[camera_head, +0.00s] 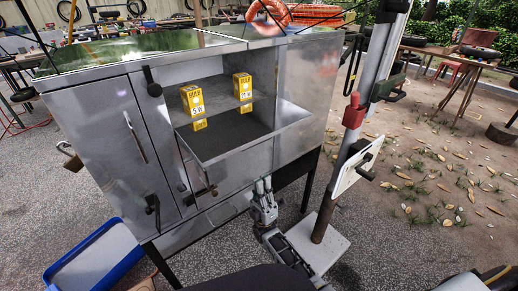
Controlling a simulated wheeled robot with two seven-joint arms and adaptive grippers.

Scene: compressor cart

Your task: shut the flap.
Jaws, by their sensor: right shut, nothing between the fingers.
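The flap (233,138) is a metal panel on the front of the grey metal cabinet (100,120). It is folded down and stands out from the opening, showing a dark inner face. My right gripper (263,184) is in front of the cabinet, below the flap's outer edge in the picture. Its fingers point up and are shut with nothing between them. I cannot tell whether it touches the cabinet front; it looks apart from the flap. My left gripper is not in view.
Two yellow boxes (192,100) (242,87) stand in the opening behind the flap. A post on a pale base plate (318,240) rises just right of my right gripper. A blue tray (95,260) lies at lower left. Black handles (152,82) stick out from the cabinet front.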

